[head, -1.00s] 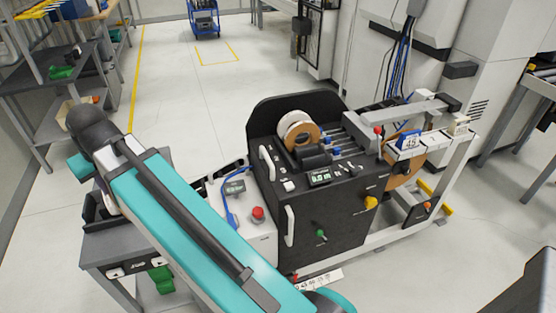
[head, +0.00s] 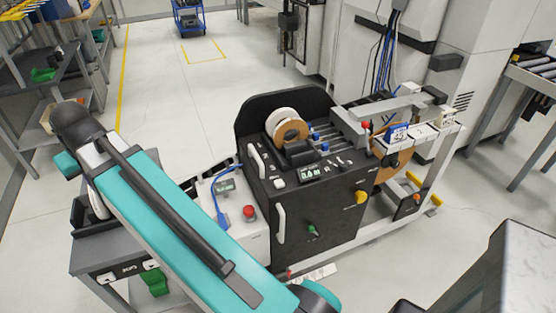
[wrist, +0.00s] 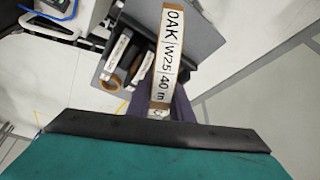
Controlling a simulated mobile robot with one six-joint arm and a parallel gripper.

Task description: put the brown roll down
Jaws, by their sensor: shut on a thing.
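My gripper (wrist: 166,106) shows in the wrist view, its dark fingers on both sides of a roll. It is shut on this roll, the brown roll (wrist: 171,55), which is seen edge-on with tan edges and a white label reading "OAK W25 40 m". The roll stands out beyond the fingers, over or in front of a grey surface (wrist: 203,38). I cannot tell whether it touches that surface. In the head view my arm hides the gripper.
Other labelled rolls lie left of the held one, one with a brown ring (wrist: 111,81). The black edge-banding machine (head: 325,215) carries a white-and-brown roll (head: 290,128). A grey cart (head: 105,257) stands under my arm.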

